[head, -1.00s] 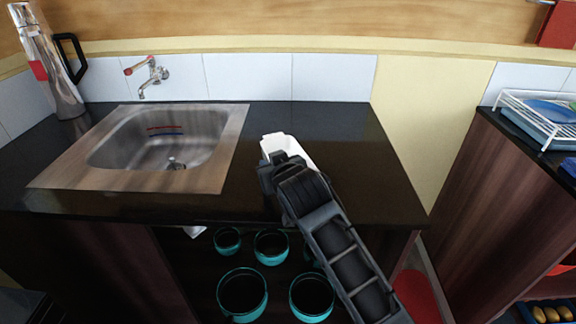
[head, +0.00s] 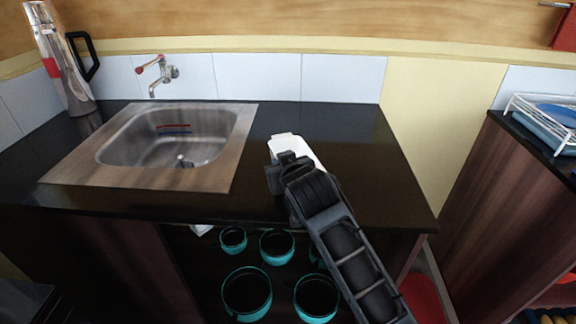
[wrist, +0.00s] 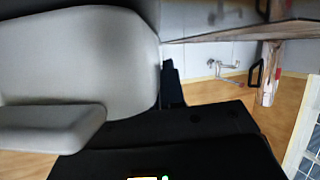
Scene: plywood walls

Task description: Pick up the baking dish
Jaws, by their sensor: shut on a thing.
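The white baking dish (head: 284,142) shows in the head view just beyond my gripper (head: 288,168), over the dark counter to the right of the sink. My gripper is shut on the near part of the dish, and my arm hides much of it. In the wrist view the dish (wrist: 80,65) is a large pale shape filling the left side, with a thick rounded part at lower left. A black finger (wrist: 172,88) is against its right edge. I cannot tell how far the dish is above the counter.
The counter (head: 350,150) is clear right of the dish. A sink (head: 165,135) with a tap (head: 158,72) lies left, and a metal flask (head: 62,65) stands far left. Several teal pots (head: 247,292) are below. Another cabinet (head: 485,200) with a white rack stands right.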

